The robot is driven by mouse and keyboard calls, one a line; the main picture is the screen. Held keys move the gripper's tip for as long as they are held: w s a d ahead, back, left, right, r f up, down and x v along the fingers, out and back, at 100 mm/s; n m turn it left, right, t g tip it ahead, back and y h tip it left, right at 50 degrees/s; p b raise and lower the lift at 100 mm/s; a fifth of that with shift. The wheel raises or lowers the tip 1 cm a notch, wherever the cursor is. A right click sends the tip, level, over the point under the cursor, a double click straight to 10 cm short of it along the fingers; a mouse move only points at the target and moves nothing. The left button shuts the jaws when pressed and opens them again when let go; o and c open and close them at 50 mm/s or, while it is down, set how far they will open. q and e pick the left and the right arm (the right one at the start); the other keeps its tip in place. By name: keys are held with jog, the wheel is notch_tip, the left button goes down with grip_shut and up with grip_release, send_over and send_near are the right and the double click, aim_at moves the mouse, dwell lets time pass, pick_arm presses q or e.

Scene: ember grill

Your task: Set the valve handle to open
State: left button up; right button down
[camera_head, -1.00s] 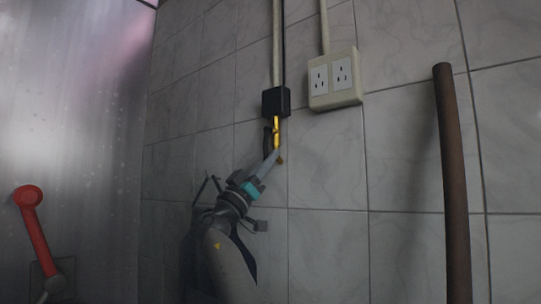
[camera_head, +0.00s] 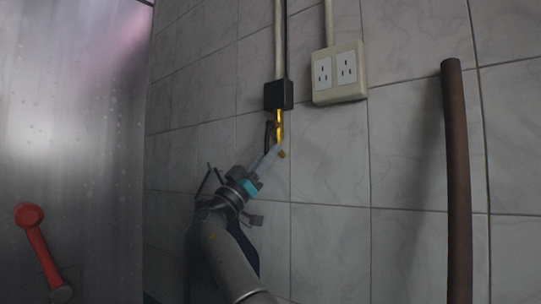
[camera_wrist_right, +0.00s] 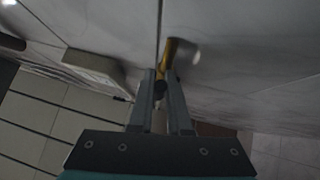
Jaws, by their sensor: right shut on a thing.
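The yellow valve handle (camera_head: 280,128) hangs below a black box (camera_head: 278,95) on the tiled wall. It runs nearly straight down, with its lower end leaning slightly right. My right gripper (camera_head: 272,156) reaches up from below and is shut on the handle's lower part. In the right wrist view the two fingers (camera_wrist_right: 160,88) close around the near end of the yellow handle (camera_wrist_right: 175,53), and its far end sticks out beyond them. The fingers hide part of the handle. My left gripper is not in view.
A cream double socket (camera_head: 339,73) is on the wall right of the black box. A brown vertical pipe (camera_head: 456,170) stands farther right. A red bar with a round head (camera_head: 36,240) is at the lower left, by a grey shiny panel (camera_head: 70,110). The wall between socket and pipe is bare.

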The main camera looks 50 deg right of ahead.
jog(key=shift+w+a+r, duration=0.1)
jog(key=shift+a+r, duration=0.2)
jog(key=shift+a, duration=0.15)
jog(key=c, duration=1.2)
grip_release()
jog(key=shift+a, duration=0.1)
jog(key=shift+o, duration=0.6)
jog(key=shift+a, duration=0.2)
jog(key=shift+o, duration=1.1)
jog(key=shift+d+f, duration=0.1)
jog(key=shift+d, duration=0.2)
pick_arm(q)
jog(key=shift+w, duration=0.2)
pick_arm(e)
jog(key=v, duration=1.5)
jog(key=shift+f, duration=0.2)
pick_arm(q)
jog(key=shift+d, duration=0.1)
